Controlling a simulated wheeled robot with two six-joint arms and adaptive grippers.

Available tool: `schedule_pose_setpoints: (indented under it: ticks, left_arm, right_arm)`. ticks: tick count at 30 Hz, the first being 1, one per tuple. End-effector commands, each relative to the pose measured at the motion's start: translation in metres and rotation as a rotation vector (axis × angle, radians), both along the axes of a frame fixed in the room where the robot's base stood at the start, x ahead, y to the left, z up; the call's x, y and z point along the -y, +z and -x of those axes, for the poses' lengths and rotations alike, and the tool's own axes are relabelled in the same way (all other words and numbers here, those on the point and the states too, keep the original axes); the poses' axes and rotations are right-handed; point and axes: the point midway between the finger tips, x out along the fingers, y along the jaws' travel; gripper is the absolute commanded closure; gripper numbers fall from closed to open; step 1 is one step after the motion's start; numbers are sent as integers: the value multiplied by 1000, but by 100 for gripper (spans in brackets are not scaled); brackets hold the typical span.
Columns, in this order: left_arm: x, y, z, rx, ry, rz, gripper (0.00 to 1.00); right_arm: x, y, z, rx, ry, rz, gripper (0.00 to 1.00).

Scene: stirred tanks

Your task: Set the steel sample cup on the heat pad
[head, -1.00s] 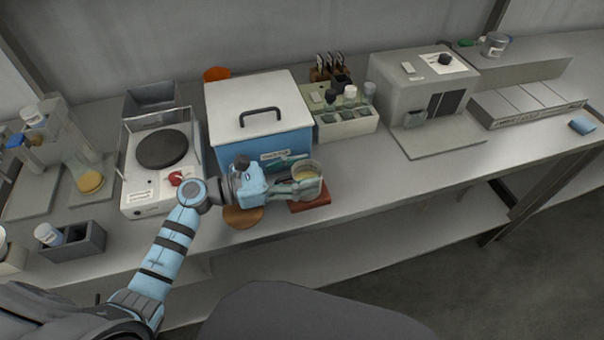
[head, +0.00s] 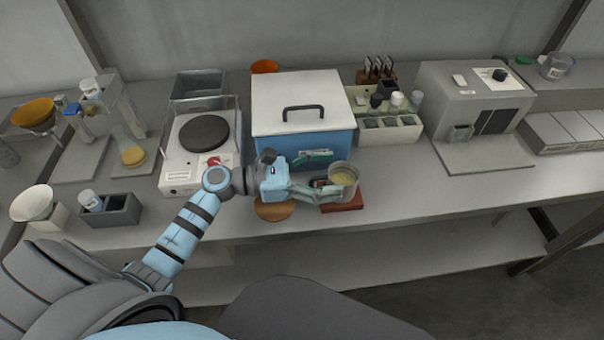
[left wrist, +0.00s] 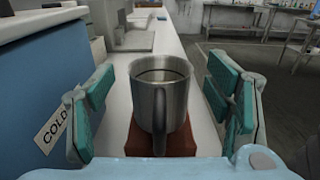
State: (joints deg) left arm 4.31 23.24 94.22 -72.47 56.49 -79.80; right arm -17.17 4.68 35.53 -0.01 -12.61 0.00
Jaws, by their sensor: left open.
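The steel sample cup (head: 343,175) stands upright on a red-brown square pad (head: 347,203), likely the heat pad, at the bench's front edge. In the left wrist view the cup (left wrist: 160,98) stands straight ahead with its handle towards me, on the pad (left wrist: 178,143). My left gripper (head: 320,176) is open just left of the cup. In the wrist view its teal-padded fingers stand well apart on either side, with gaps to the cup. My right gripper is not in view.
A blue cold box (head: 303,150) with a white lid stands close behind the left gripper. A round cork-coloured mat (head: 275,211) lies below the gripper. A hot plate (head: 181,178) stands to the left. A vial rack (head: 390,137) is behind right. Bench right of the pad is clear.

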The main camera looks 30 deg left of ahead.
Motion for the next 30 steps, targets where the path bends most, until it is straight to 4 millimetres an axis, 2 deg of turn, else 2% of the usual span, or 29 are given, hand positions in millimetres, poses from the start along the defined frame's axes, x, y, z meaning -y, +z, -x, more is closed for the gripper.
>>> schedule_pose_setpoints:
  ticks: [6,12,27,30]
  left_arm:
    - [-52,-5,33,-5,-1,-8,27]
    - [-79,-2,50,-3,0,-3,27]
    - [-81,0,51,-1,1,1,27]
    - [-81,5,52,-1,1,1,27]
  right_arm:
    - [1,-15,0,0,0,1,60]
    - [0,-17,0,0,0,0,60]
    - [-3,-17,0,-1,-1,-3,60]
    - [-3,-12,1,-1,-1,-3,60]
